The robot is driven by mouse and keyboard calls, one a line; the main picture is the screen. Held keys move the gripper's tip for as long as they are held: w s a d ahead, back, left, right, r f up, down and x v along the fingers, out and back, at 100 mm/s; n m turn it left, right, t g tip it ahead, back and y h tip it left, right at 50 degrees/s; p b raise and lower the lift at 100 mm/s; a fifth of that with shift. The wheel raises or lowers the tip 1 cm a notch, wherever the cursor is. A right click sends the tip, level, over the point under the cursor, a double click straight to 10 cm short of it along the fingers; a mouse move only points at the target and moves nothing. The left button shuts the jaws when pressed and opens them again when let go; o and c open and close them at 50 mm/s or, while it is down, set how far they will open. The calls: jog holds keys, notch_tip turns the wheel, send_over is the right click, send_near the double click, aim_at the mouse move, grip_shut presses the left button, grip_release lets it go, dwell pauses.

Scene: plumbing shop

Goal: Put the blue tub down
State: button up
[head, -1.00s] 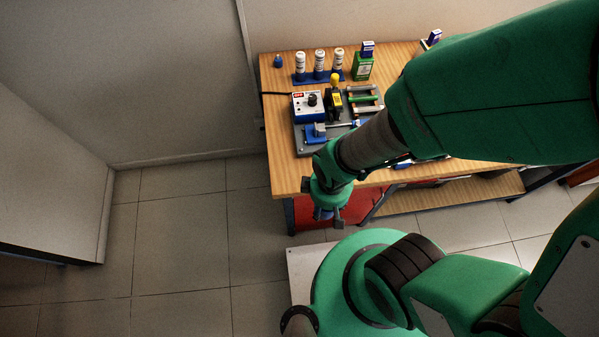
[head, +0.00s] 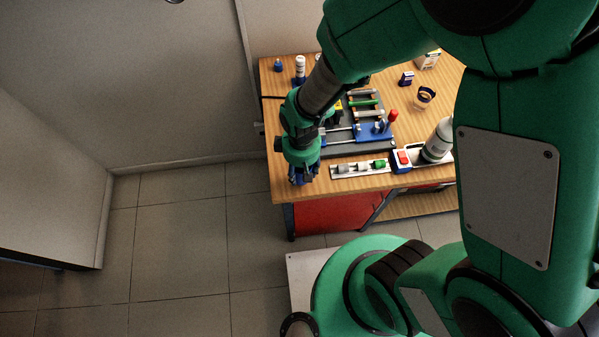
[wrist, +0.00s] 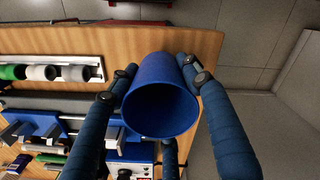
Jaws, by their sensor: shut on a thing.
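The blue tub (wrist: 158,72) is a round, open cup shape, held between the fingers of my gripper (wrist: 160,82) in the wrist view. Its mouth faces the camera and its inside looks empty. In the head view my gripper (head: 304,174) is at the front left corner of the wooden bench (head: 340,188), pointing down. Only a little blue shows among the fingers there; the rest of the tub is hidden. I cannot tell whether its base touches the bench top.
A white rack with grey and green fittings (head: 360,168) lies just right of the gripper. Behind it is a grey board with a blue vise (head: 374,132). A white bottle (head: 438,140) stands further right. The bench's left edge drops to the floor.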

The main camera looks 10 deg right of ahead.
jog(key=shift+w+a, duration=0.2)
jog(key=shift+w, duration=0.3)
jog(key=shift+f, duration=0.1)
jog(key=shift+f+b, duration=0.3)
jog(key=shift+f, duration=1.4)
jog(key=shift+f, duration=0.15)
jog(key=o, duration=1)
notch_tip(320, 180, up, 12)
jog(key=shift+r+p, duration=0.15)
jog(key=shift+p, duration=0.75)
